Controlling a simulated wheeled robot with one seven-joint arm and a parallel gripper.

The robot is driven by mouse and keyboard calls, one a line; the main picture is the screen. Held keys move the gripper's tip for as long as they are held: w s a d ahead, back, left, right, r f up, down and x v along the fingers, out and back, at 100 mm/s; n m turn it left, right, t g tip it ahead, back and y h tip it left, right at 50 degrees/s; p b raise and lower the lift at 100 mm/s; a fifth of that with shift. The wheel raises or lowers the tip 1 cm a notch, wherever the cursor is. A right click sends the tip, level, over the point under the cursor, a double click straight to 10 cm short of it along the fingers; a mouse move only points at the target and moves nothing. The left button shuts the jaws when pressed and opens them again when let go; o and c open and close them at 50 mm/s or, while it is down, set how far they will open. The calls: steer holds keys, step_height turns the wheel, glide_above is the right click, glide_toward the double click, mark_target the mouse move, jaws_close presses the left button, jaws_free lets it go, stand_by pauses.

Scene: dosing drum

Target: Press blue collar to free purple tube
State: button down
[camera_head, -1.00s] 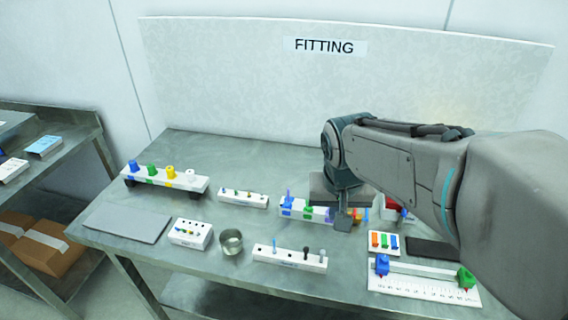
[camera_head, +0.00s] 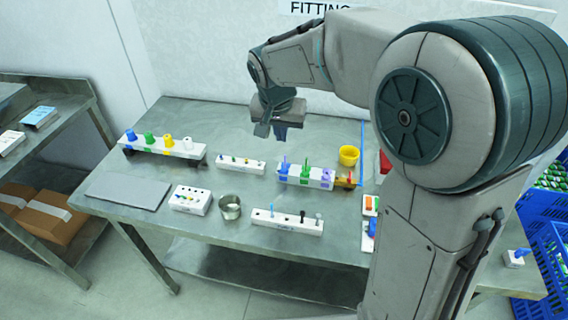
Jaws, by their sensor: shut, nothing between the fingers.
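A white block (camera_head: 293,180) stands near the middle of the bench, with blue, green and purple fittings in a row on top. The blue fitting (camera_head: 284,168) is at the left, with a thin blue upright piece. The purple fitting (camera_head: 326,177) is at the right, beyond the green one (camera_head: 306,171). At this size I cannot tell collar from tube on each. My gripper (camera_head: 278,136) points down, shut and empty, above and slightly behind the block's left end, apart from the fittings.
A yellow cup (camera_head: 349,155) stands behind the block's right end. A metal cup (camera_head: 230,207) and a white rack with pegs (camera_head: 287,222) are in front. A rack with coloured knobs (camera_head: 163,147) is at the left. My arm hides much of the right side.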

steer(key=shift+f, duration=0.1)
steer(key=p, duration=0.1)
glide_toward(284, 170)
steer(key=x, duration=0.5)
steer(key=shift+w+d, duration=0.1)
steer(key=shift+w, duration=0.05)
steer(key=shift+f, duration=0.75)
